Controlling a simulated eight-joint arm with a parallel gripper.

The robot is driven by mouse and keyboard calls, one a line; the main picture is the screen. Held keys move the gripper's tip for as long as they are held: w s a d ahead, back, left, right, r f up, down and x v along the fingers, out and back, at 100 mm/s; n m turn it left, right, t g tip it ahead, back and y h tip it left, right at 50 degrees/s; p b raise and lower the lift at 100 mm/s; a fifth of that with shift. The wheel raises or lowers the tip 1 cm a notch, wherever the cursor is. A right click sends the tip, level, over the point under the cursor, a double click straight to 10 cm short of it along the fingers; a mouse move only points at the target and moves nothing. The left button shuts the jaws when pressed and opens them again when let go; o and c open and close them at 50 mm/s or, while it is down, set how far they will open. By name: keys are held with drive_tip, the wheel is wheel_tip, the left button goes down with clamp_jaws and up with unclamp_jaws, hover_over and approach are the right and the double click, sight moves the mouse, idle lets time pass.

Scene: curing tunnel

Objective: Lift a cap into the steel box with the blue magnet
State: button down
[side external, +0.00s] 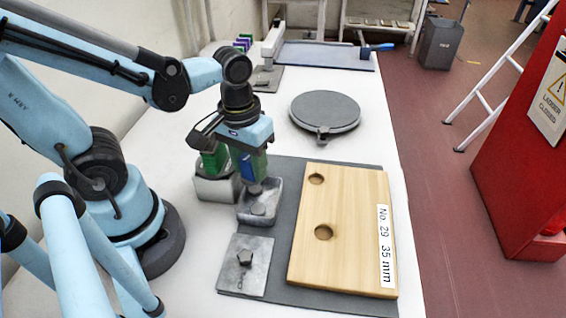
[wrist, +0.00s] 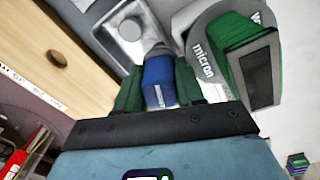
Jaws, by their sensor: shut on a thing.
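My gripper (side external: 249,150) is shut on the blue magnet (side external: 248,168), which points down between green fingers. It also shows in the wrist view (wrist: 159,82). A dark grey round end piece (wrist: 161,54) sits at the magnet's tip; I cannot tell whether it is a cap or part of the magnet. The tip is over the steel box (side external: 242,214), a small open square tray. A grey round cap (side external: 258,209) appears to lie inside the box, and it shows in the wrist view (wrist: 130,30).
A wooden board (side external: 345,240) with two round holes lies right of the box on a grey mat (side external: 283,172). A steel plate with a bolt (side external: 245,262) is in front. A green block (side external: 214,160) stands in a grey holder (side external: 213,190) to the left. A round grey lid (side external: 325,110) lies behind.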

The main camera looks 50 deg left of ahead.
drive_tip(key=shift+s+a+r, duration=0.1)
drive_tip(key=shift+s+r, duration=0.05)
drive_tip(key=shift+r, duration=0.85)
drive_tip(key=shift+s+a+r, duration=0.15)
drive_tip(key=shift+r, duration=0.85)
drive_tip(key=shift+s+a+r, duration=0.1)
drive_tip(key=shift+s+r, duration=0.05)
drive_tip(key=shift+r, duration=0.85)
